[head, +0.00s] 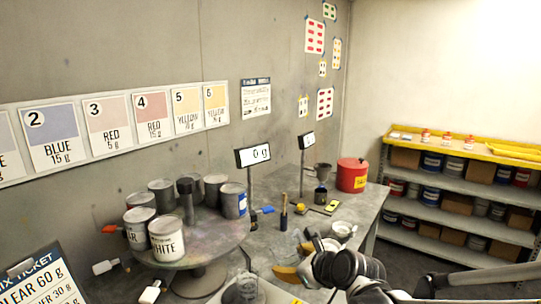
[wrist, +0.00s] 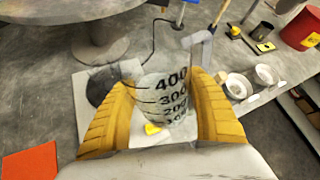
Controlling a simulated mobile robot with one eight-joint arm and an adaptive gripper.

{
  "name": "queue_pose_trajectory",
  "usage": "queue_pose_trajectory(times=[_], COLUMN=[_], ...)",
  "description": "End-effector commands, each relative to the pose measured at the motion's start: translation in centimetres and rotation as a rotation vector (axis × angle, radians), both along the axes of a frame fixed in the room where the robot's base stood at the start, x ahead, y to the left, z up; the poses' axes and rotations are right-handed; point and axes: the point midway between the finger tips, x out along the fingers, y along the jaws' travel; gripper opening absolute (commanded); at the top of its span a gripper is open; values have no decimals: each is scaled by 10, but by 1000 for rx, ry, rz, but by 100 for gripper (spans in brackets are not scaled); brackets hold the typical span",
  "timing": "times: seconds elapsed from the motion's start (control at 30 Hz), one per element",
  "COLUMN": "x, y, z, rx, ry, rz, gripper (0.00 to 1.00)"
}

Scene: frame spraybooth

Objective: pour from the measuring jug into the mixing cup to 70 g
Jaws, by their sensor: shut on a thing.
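My gripper (wrist: 164,82) has its two yellow fingers shut on the clear measuring jug (wrist: 168,100). The jug's black marks, 400 and 300 among them, face the wrist camera. Its contents cannot be made out. In the head view my gripper (head: 297,262) is above the table at lower centre, and the jug is hard to see there. A clear cup (head: 246,287), apparently the mixing cup, stands at the bottom edge of the head view. In the wrist view a dark round shape on a pale plate lies left of the jug. A display (head: 253,155) reads 0 g.
A round stand (head: 200,240) holds several paint cans, one marked WHITE (head: 166,240). A second display (head: 307,140), a red container (head: 352,174) and a brush (head: 284,214) are farther back. White dishes (wrist: 238,85) lie right of the jug. An orange square (wrist: 30,162) is at lower left.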

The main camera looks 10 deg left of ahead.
Motion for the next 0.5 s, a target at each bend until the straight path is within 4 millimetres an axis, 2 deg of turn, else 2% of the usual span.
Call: queue_pose_trajectory(times=[0.2,0.5], x=[0,-5], y=[2,19], z=[-1,-9], rx=[-7,-91], ry=[-1,-18], rz=[1,4], gripper=[25,25])
